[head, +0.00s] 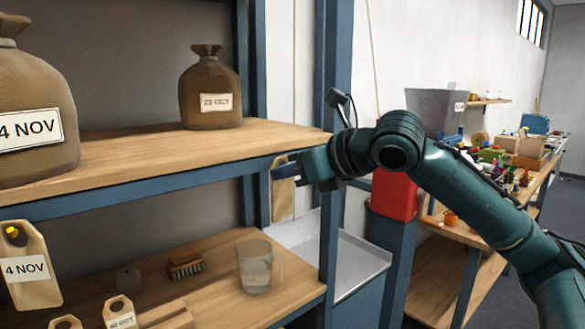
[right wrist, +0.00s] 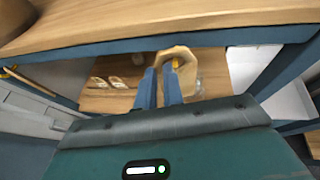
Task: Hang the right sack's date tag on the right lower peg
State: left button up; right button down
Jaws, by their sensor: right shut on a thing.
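The right sack (head: 210,92) stands on the upper shelf with a "23 OCT" label. My right gripper (head: 284,168) is at the shelf's front edge, toward its right end, shut on a pale wooden date tag (head: 283,198). The tag hangs below the fingers, its face turned away. In the right wrist view the tag (right wrist: 188,68) is at the blue fingertips (right wrist: 161,75). My left gripper is not in view.
The left sack (head: 30,105) bears a partly cut "4 NOV" label; a matching tag (head: 28,285) hangs on a yellow peg. The lower shelf holds a brush (head: 186,266), a clear jug (head: 254,268) and loose tags (head: 120,310). A blue post (head: 330,220) stands close beside my gripper.

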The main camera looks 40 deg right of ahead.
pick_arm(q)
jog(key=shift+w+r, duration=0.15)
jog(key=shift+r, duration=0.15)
pick_arm(e)
jog(key=shift+w+f, duration=0.6)
jog(key=shift+f, duration=0.1)
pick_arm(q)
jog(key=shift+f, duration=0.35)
pick_arm(e)
jog(key=c, duration=1.5)
grip_release()
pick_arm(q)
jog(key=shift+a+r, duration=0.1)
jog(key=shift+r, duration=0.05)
pick_arm(e)
jog(key=shift+o, duration=0.2)
jog(key=shift+d, duration=0.1)
jog(key=c, duration=0.3)
jog(key=shift+c, duration=0.2)
